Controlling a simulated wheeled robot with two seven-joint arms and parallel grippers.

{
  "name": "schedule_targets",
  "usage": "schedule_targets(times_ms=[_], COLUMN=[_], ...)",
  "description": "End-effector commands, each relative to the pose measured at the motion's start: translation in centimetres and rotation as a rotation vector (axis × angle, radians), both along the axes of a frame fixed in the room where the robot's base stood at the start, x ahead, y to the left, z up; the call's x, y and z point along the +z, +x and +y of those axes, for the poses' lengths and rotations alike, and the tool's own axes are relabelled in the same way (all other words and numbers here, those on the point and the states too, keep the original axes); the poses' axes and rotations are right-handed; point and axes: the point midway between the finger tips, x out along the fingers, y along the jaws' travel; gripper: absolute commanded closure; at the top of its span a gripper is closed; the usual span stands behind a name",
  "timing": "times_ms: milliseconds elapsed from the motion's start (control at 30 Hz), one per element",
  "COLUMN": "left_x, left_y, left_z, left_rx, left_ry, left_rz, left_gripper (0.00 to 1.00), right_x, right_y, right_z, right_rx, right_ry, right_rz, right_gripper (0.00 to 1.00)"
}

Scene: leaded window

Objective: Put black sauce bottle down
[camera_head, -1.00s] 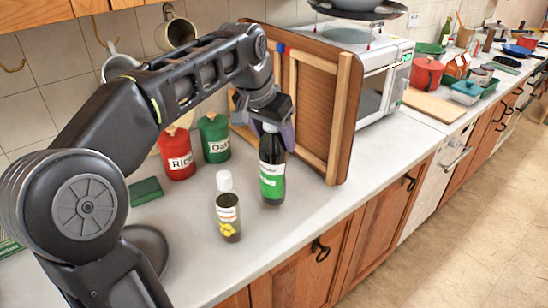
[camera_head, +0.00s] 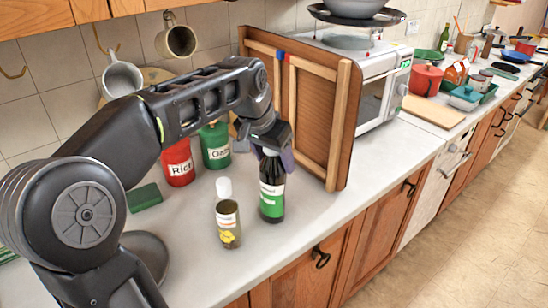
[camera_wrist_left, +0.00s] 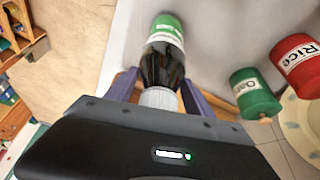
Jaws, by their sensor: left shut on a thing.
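The black sauce bottle (camera_head: 272,190), dark with a green and white label, is upright at the counter, its base at or very near the surface. It also shows in the left wrist view (camera_wrist_left: 163,62), with its pale cap (camera_wrist_left: 158,98) towards the gripper. My left gripper (camera_head: 272,150) is above the bottle, shut on its neck and cap area, with purple fingers on both sides. Whether the base touches the counter (camera_head: 310,215) cannot be told for sure. My right gripper is not in view.
A white-capped bottle (camera_head: 228,215) stands close left of the black bottle. Behind are the red rice tin (camera_head: 179,165), the green oats tin (camera_head: 215,147) and a green sponge (camera_head: 144,197). A wooden framed panel (camera_head: 335,130) stands upright at right, before the microwave (camera_head: 385,85).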

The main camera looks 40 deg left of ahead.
Motion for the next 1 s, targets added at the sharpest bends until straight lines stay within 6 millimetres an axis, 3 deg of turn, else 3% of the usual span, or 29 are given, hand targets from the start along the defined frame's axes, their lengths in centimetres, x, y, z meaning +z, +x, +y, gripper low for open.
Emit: schedule_targets(times_ms=[100, 133, 200, 367, 767, 1000], left_x=[-0.3, -0.3, -0.3, -0.3, 0.4, 3.7], left_y=[0.0, 0.0, 0.0, 0.0, -0.1, -1.4], left_z=[0.0, 0.0, 0.0, 0.0, 0.0, 0.0], left_rx=[0.0, 0.0, 0.0, 0.0, 0.0, 0.0], left_ry=[0.001, 0.0, 0.0, 0.0, 0.0, 0.001], left_rz=[-0.003, 0.0, 0.0, 0.001, -0.001, -0.004], left_gripper=[1.0, 0.36, 0.31, 0.18, 0.17, 0.17], right_x=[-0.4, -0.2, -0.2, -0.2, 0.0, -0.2], right_y=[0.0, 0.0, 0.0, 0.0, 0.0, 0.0], right_z=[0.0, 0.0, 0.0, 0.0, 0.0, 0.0], right_rx=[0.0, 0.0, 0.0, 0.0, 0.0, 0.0], right_ry=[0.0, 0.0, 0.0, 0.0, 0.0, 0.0], right_rz=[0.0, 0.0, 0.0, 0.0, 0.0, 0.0], right_gripper=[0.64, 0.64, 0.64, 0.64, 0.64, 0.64])
